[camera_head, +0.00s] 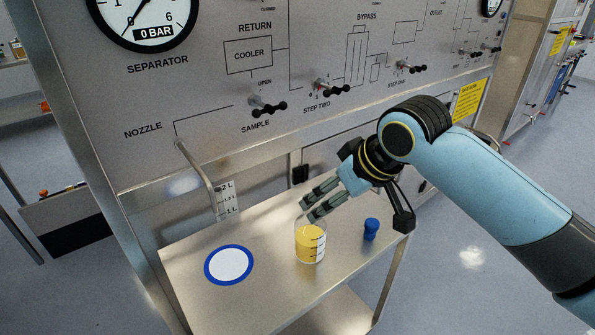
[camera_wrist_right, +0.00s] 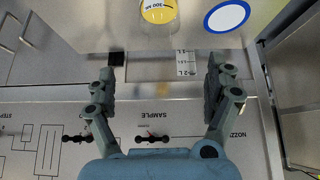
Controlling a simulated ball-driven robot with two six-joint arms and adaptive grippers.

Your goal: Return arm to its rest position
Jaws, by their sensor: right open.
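My right arm comes in from the right in the head view. Its gripper (camera_head: 316,202) is open, its fingers just above and behind the glass beaker. In the right wrist view the two fingers (camera_wrist_right: 163,95) are spread wide with nothing between them. The beaker (camera_head: 310,243) holds yellow liquid and stands upright on the metal shelf. Its lower part also shows at the top of the right wrist view (camera_wrist_right: 158,10). I cannot tell from the head view whether a finger touches the beaker's rim. My left gripper is in neither view.
The metal shelf (camera_head: 205,300) carries a white disc with a blue rim (camera_head: 229,265) at left and a blue cap (camera_head: 371,229) at right. Behind it stands the panel (camera_head: 200,90) with black valve handles (camera_head: 268,106), a nozzle pipe (camera_head: 195,165) and a level scale (camera_head: 227,200).

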